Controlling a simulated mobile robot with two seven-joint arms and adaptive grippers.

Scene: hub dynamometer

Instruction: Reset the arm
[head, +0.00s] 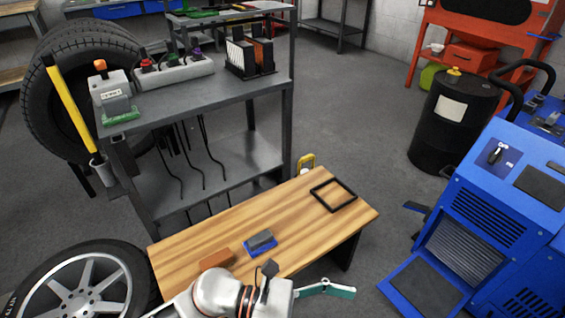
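My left arm (218,292) shows at the bottom edge, white with a dark and red ring at a joint. It overlaps the front edge of the wooden bench (290,215) in the picture. My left gripper (335,290) points right, just in front of the bench. One grey link with a teal finger shows; the other finger cannot be made out, so its opening is unclear. I see nothing held in it. My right arm and gripper are not in view.
The bench carries a brown block (214,258), a grey block on a blue base (261,242) and a black square frame (333,194). A grey shelf (215,85) stands behind, a wheel (75,285) at left, a blue machine (490,225) at right. Floor between is clear.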

